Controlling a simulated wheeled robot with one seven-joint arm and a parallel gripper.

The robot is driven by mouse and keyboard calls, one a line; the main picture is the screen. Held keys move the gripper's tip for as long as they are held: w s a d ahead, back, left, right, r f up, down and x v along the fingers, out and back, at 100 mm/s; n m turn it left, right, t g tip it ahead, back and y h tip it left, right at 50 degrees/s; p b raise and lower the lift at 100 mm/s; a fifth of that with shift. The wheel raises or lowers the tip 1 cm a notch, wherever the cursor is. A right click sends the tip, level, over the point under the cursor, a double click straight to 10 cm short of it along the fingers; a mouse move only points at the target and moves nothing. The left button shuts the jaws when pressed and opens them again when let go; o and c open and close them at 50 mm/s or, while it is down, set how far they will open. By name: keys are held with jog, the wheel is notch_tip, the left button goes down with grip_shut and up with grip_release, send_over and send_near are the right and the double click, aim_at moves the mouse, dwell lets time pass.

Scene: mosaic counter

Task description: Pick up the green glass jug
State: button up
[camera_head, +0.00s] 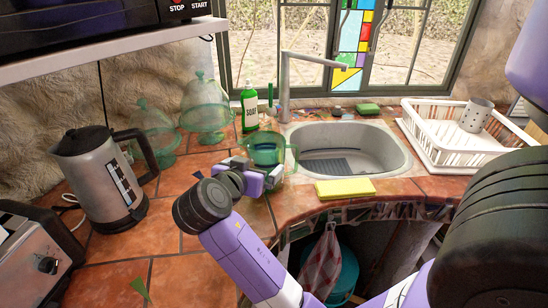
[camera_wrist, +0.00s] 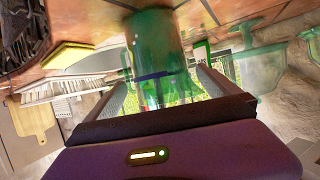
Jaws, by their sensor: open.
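The green glass jug (camera_head: 264,147) stands on the tiled counter just left of the sink. It is see-through, and its handle shows on the right side in the head view. My gripper (camera_head: 256,168) is in front of it and hides its lower part. In the wrist view, which looks upside down, the jug (camera_wrist: 155,35) is straight ahead between the lines of the two fingers. My gripper (camera_wrist: 157,72) is open there, with a finger on either side. I cannot tell whether the fingers touch the jug.
A green soap bottle (camera_head: 250,108) stands close behind the jug. Two green glass domed dishes (camera_head: 206,106) (camera_head: 155,128) and a kettle (camera_head: 100,178) are to the left. A yellow sponge (camera_head: 345,188) lies before the sink (camera_head: 385,150). A white dish rack (camera_head: 440,150) is at right.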

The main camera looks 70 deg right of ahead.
aim_at(259, 163)
jog(key=shift+x, duration=1.5)
jog(key=shift+p+x, duration=0.65)
jog(key=shift+x, duration=2.15)
jog(key=shift+s+r, duration=0.1)
jog(key=shift+r, duration=0.05)
jog(key=shift+c, duration=0.2)
jog(key=c, duration=1.4)
jog(key=shift+r, duration=0.15)
jog(key=shift+c, duration=1.4)
jog(key=shift+r, duration=0.1)
